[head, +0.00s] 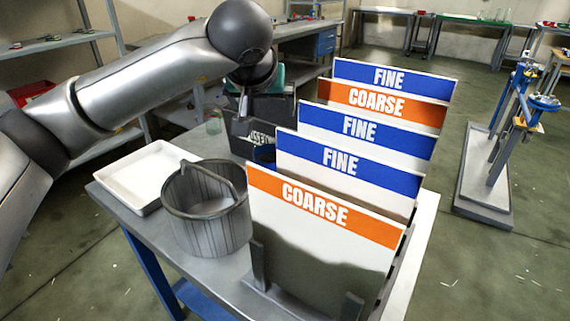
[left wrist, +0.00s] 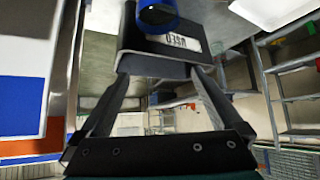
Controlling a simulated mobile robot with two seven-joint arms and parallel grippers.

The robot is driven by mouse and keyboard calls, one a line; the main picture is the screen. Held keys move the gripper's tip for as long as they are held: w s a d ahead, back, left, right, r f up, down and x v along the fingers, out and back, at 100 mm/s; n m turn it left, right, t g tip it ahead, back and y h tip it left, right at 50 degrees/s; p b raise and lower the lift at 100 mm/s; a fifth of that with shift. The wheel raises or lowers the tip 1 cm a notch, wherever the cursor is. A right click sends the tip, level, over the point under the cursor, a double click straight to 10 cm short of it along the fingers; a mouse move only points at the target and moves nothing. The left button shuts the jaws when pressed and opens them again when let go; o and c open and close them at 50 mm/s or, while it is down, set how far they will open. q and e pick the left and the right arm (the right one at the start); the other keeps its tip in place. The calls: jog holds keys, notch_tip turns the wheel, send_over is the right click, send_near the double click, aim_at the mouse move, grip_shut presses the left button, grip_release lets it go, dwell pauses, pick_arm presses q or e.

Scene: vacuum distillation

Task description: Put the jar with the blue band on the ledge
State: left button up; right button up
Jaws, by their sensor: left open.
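My left gripper (head: 243,104) hangs over the dark box (head: 240,137) behind the wire-like basket. In the left wrist view its two dark fingers (left wrist: 160,75) are spread, with nothing held between them. A round blue-banded thing with a dark middle (left wrist: 156,17), perhaps the jar, shows at the top edge of that view, partly cut off. It is beyond the fingertips, by the dark box (left wrist: 150,64) with a white label. I cannot tell which surface is the ledge. My right gripper is out of view.
Upright panels marked FINE and COARSE, such as the front orange-banded one (head: 320,235), stand in a row on the right of the table (head: 150,222). A grey basket (head: 208,225) and an empty white tray (head: 143,177) are on the left. A blue-topped stand (head: 490,170) is farther right.

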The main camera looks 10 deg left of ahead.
pick_arm(q)
jog(key=b, duration=0.3)
send_near(270, 152)
jog(key=w+f, duration=0.1)
jog(key=f+b, duration=0.1)
jog(key=f, duration=0.1)
jog(key=w+f+b, duration=0.1)
jog(key=shift+w+f, duration=0.2)
jog(key=shift+w, duration=0.1)
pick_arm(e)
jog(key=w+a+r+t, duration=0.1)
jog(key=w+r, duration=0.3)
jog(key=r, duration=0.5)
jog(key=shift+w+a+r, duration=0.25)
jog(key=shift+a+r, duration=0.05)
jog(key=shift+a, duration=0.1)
pick_arm(q)
grip_shut()
